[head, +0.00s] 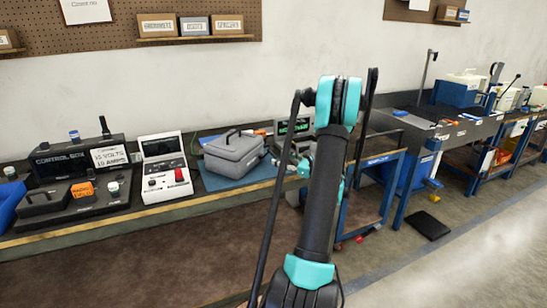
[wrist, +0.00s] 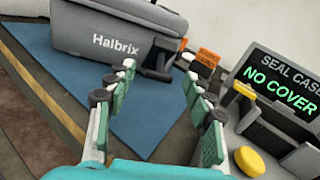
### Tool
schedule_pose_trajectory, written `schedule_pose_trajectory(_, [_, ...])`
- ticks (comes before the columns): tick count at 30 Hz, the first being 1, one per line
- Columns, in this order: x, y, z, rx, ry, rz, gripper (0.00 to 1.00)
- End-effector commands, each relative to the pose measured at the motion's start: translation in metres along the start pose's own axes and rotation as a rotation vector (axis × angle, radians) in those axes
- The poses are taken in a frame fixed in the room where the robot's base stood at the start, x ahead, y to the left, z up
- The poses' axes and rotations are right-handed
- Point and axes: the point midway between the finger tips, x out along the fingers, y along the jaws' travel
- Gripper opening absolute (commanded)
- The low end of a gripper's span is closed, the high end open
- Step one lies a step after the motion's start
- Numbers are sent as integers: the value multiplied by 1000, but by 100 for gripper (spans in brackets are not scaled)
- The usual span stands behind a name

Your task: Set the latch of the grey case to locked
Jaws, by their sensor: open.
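The grey case (head: 232,154) sits closed on a blue mat, its handle on top, in the head view. In the wrist view the case (wrist: 85,32), marked "Halbrix", fills the upper left. A dark latch-like part (wrist: 162,56) is on its right end; I cannot tell whether it is locked. My gripper (wrist: 160,76) is open and empty, its fingers pointing toward that end of the case, apart from it. In the head view my own arm mostly hides my gripper, with only teal bits showing right of the case.
A device with a screen reading "SEAL CASE NO COVER" (wrist: 278,85) and a yellow button (wrist: 249,161) stands close on the right. Orange labelled pieces (wrist: 207,57) lie behind. The blue mat (wrist: 50,65) is clear in front of the case. A white console (head: 163,170) stands left.

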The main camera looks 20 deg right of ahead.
Motion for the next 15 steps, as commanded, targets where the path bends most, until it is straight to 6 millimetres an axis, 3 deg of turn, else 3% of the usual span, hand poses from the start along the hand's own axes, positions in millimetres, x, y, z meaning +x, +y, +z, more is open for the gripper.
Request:
schedule_pose_trajectory(6, [33, 0, 0, 0, 0, 2, 52])
schedule_pose_trajectory(15, [46, 0, 0, 0, 0, 0, 52])
